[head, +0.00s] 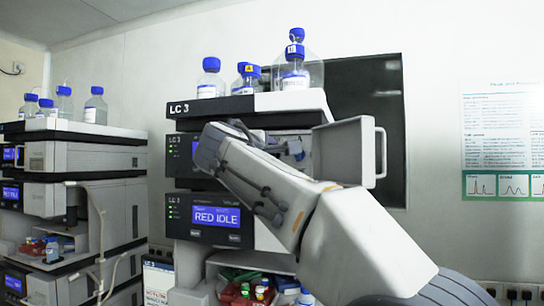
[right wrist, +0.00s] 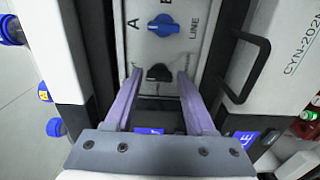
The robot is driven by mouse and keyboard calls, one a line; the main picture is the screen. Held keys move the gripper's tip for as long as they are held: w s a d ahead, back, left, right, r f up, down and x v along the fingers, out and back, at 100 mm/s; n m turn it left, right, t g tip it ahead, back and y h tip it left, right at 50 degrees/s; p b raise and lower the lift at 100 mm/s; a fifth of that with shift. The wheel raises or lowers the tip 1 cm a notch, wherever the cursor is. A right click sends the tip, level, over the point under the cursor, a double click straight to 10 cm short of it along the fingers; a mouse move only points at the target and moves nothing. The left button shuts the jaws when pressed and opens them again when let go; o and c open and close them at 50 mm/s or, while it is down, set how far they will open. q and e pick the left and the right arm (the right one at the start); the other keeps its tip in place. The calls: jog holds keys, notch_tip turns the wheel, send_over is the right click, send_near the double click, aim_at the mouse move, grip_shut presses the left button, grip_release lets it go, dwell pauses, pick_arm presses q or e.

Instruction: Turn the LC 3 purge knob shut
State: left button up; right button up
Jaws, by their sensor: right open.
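The LC 3 stack (head: 250,103) stands in the middle of the head view, with my right arm reaching across its front. In the right wrist view, a dark knob (right wrist: 159,73), which looks like the purge knob, sits on a pale panel. A blue selector knob (right wrist: 163,25) sits above it, near the letters A and B. My right gripper (right wrist: 159,76) is open, its two purple fingers on either side of the dark knob. I cannot tell whether they touch it. In the head view my arm hides the knobs. My left gripper is not in view.
An open white door (head: 345,152) stands out to the right of my right wrist. Blue-capped bottles (head: 211,78) stand on top of the stack. A dark handle (right wrist: 243,68) sits right of the fingers. An open tray of vials (head: 262,290) lies below. Another stack (head: 75,160) stands left.

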jog(key=b+v, duration=0.3)
jog(key=v, duration=0.7)
